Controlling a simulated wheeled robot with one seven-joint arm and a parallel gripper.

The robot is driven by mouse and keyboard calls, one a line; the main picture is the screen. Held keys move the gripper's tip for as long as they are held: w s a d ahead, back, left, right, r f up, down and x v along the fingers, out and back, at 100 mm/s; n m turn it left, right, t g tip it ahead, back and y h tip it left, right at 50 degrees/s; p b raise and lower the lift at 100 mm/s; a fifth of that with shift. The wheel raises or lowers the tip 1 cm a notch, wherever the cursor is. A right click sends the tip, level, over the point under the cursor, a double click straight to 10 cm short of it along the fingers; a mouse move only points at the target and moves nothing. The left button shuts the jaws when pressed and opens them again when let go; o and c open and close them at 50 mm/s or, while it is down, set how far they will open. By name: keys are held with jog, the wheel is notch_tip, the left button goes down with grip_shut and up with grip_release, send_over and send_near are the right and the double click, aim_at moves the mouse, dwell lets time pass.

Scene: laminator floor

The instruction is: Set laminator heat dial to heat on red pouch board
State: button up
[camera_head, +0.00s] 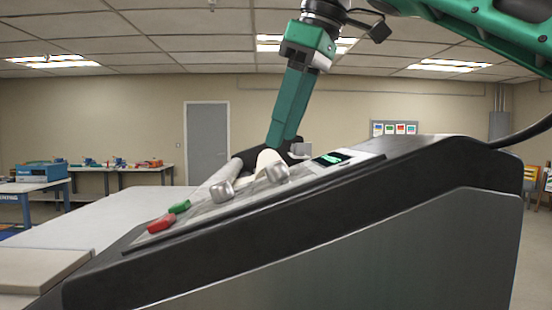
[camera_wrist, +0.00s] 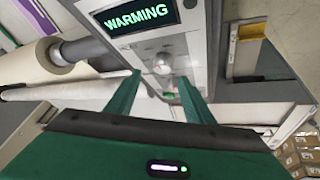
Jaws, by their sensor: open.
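The laminator (camera_head: 300,235) has a sloped panel with two silver knobs, a lower one (camera_head: 221,192) and an upper one (camera_head: 277,173). Its lit display (camera_head: 333,158) reads WARMING in green in the wrist view (camera_wrist: 139,16). A silver knob (camera_wrist: 162,65) shows below that display. I cannot read dial markings or tell which knob is the heat dial. My green gripper (camera_head: 282,143) points down at the panel's far side. In the wrist view my gripper (camera_wrist: 160,76) is open, its fingertips appearing either side of the knob; contact is unclear. A wall board (camera_head: 394,128) holds several coloured cards, including red.
A red button (camera_head: 161,223) and a green button (camera_head: 180,206) sit on the lower panel. A pale film roll (camera_wrist: 48,60) lies beside the panel. Workbenches (camera_head: 125,169) stand at the back left. A yellow-edged box (camera_wrist: 250,32) is at the wrist view's right.

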aim_at(277, 162)
jog(key=shift+x, duration=2.6)
jog(key=c, duration=1)
